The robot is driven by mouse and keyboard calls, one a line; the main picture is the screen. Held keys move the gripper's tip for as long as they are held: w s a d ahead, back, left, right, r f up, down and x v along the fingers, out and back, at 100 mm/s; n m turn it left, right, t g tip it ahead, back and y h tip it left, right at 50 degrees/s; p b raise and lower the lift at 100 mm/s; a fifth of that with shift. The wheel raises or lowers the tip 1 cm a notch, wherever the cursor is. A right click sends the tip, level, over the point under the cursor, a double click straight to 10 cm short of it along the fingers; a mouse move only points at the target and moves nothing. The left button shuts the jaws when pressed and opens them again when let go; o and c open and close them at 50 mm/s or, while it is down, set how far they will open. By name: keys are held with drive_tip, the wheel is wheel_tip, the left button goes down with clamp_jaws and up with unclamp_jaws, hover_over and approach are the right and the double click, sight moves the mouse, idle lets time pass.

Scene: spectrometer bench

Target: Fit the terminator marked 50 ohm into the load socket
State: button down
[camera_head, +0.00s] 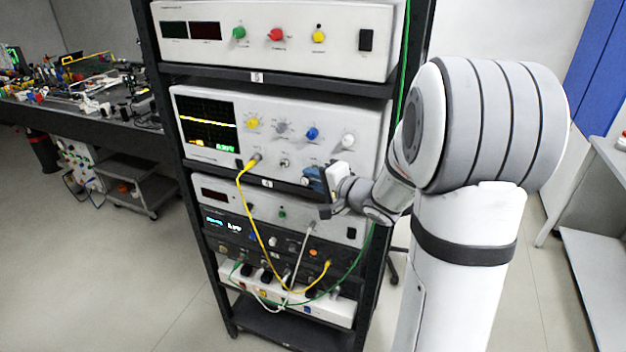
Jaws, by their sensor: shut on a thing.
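My gripper (319,194) reaches in from the right to the front of the rack, just below the right part of the oscilloscope (220,160). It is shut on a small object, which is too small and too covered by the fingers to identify. A blue patch shows at the upper finger; I cannot tell whether it belongs to the gripper. No 50 ohm marking is readable. I cannot pick out the load socket among the small connectors on the panels. I cannot tell whether the gripper touches a panel.
The black rack (163,115) holds several stacked instruments, including a white unit on top (280,38). A yellow cable (252,215), a white cable (303,255) and a green cable hang across the lower panels. A cluttered bench (90,115) stands at left. Open floor lies between.

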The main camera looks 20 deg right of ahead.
drive_tip(key=shift+w+d+p, duration=0.3)
drive_tip(key=shift+w+p, duration=0.05)
drive_tip(key=shift+p, duration=0.2)
idle(1.1)
drive_tip(key=c, duration=1.2)
unclamp_jaws()
drive_tip(key=v, duration=0.8)
drive_tip(key=shift+b, duration=0.45)
drive_tip(key=shift+w+f, duration=0.1)
